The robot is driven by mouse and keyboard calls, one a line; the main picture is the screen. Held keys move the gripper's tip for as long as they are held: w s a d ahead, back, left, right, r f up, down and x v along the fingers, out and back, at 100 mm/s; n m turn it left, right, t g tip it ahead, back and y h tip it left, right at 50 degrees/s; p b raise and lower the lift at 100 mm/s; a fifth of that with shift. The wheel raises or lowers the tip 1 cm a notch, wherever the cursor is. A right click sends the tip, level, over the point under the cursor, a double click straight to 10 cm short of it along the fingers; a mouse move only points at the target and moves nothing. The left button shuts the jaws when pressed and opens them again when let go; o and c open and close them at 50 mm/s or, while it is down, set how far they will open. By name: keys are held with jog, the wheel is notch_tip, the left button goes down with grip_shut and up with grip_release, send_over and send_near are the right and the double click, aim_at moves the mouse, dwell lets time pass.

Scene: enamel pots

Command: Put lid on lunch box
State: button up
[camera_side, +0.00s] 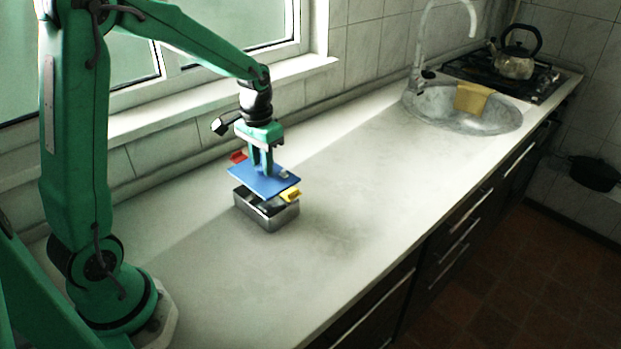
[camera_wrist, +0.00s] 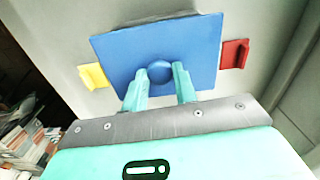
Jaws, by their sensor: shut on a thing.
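A flat blue lid (camera_side: 263,181) with a round knob is held in my gripper (camera_side: 262,172). The fingers are shut on the knob, which also shows in the wrist view (camera_wrist: 160,71) between the fingertips. The lid has a yellow clip (camera_side: 290,195) on one side and a red clip (camera_side: 238,157) on the opposite side. The metal lunch box (camera_side: 268,215) stands on the counter beneath the lid. The lid is above the box, with a gap and the box's dark inside showing at the front. The lid hides the rest of the opening, so exact alignment cannot be told.
The white counter (camera_side: 350,190) is clear around the box. A sink (camera_side: 440,115) with a yellow cloth (camera_side: 472,98) over its rim and a kettle (camera_side: 515,66) on the stove are far right. A tiled wall and window ledge run along the back.

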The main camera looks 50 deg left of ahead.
aim_at(263, 176)
jog(key=shift+f, duration=0.2)
jog(key=shift+f, duration=2)
jog(key=shift+f, duration=0.65)
dwell(0.4)
jog(key=o, duration=1)
jog(key=shift+c, duration=0.2)
jog(key=shift+r, duration=0.15)
jog(key=shift+r, duration=3.75)
